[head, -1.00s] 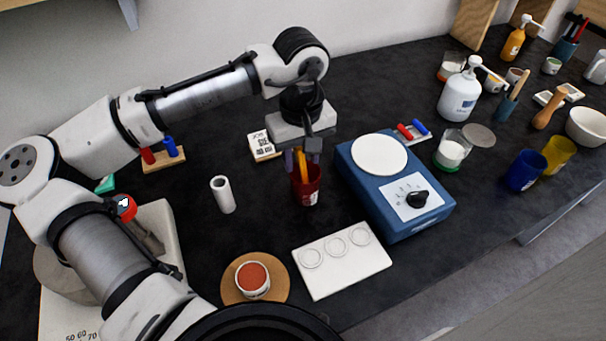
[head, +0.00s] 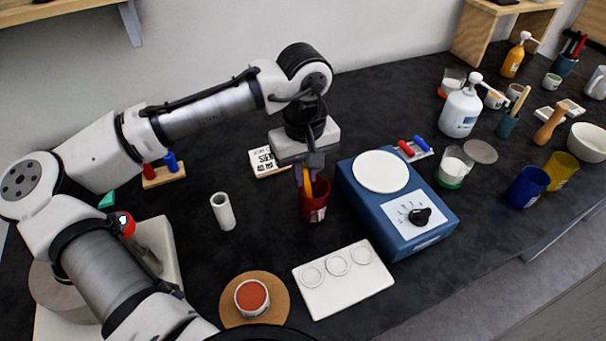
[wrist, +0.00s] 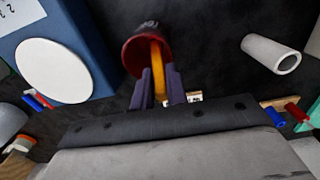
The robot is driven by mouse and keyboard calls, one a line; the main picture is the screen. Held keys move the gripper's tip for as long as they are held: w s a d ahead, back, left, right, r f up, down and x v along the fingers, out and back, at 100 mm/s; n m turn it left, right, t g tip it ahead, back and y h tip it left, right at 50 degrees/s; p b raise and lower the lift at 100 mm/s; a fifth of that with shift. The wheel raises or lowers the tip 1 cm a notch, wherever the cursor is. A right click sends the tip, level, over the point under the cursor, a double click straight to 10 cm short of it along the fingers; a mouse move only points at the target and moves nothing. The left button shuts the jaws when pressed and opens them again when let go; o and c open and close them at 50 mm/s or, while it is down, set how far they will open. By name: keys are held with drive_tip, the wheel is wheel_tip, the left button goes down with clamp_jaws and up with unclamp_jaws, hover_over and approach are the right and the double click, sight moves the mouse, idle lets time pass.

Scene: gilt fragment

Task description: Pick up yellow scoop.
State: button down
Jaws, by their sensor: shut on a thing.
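The yellow scoop (head: 308,185) stands in a dark red cup (head: 315,204) in the middle of the table, left of the blue device. Its handle sticks up and its lower part is hidden inside the cup. My gripper (head: 307,173) is above the cup, pointing down, shut on the scoop's handle. In the wrist view, the scoop (wrist: 158,62) runs from the red cup (wrist: 142,50) back between the two dark fingers of my gripper (wrist: 158,85).
A blue device (head: 385,215) with a white round plate stands close right of the cup. A white tube (head: 222,211) stands to the left, a white three-ring plate (head: 343,279) in front, and a small printed card (head: 268,161) behind.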

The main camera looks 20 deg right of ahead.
wheel_tip(320, 180, up, 19)
drive_tip(key=b, duration=0.1)
drive_tip(key=shift+a, duration=0.15)
idle(0.7)
